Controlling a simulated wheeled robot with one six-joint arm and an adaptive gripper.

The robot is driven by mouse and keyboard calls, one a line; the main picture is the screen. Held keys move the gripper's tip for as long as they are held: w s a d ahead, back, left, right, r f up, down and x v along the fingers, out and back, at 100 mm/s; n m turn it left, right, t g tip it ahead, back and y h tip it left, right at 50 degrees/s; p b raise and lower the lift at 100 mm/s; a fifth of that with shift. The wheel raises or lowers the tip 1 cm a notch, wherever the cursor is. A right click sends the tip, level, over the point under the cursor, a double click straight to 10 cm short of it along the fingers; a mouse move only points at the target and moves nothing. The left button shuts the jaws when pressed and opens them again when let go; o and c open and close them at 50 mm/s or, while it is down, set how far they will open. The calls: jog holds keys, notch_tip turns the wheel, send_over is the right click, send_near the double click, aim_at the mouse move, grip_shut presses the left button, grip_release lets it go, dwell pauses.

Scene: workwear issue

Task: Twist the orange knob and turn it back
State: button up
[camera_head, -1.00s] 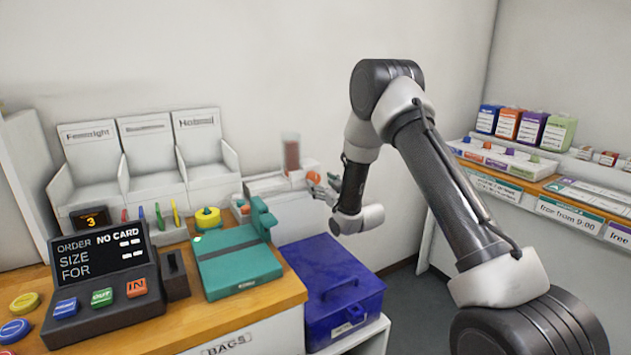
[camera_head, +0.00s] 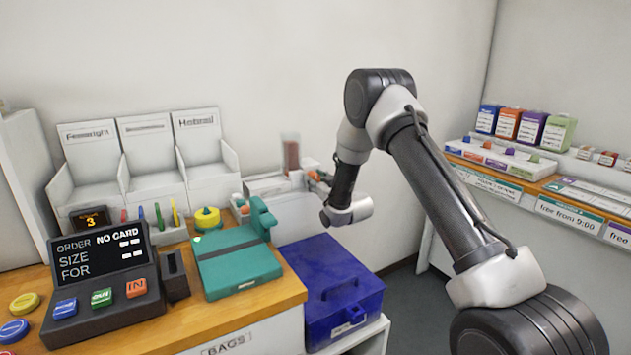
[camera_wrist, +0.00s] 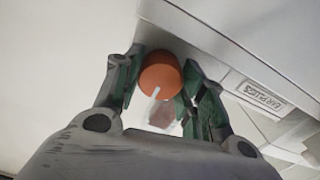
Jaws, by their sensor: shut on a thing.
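The orange knob (camera_wrist: 160,76) sits on the front of a white dispenser (camera_wrist: 205,28) in the wrist view. My gripper (camera_wrist: 161,82) has one green-padded finger on each side of the knob and is shut on it. A pale pointer mark shows on the near side of the knob. In the head view the knob shows only as a small orange bit (camera_head: 313,174), mostly hidden by my gripper (camera_head: 320,180). The dispenser (camera_head: 268,185) stands against the back wall, with a clear tube of reddish-brown contents (camera_head: 291,153) on top.
A label reading "EAR PLUGS" (camera_wrist: 263,95) is on the white front. A blue box (camera_head: 330,285) stands below my gripper. A teal hinged device (camera_head: 235,262) and an order terminal (camera_head: 103,275) are on the counter at left. Shelving (camera_head: 540,185) stands at right.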

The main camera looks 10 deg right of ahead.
jog(key=n, duration=0.4)
jog(key=shift+n, duration=0.3)
jog(key=o, duration=1)
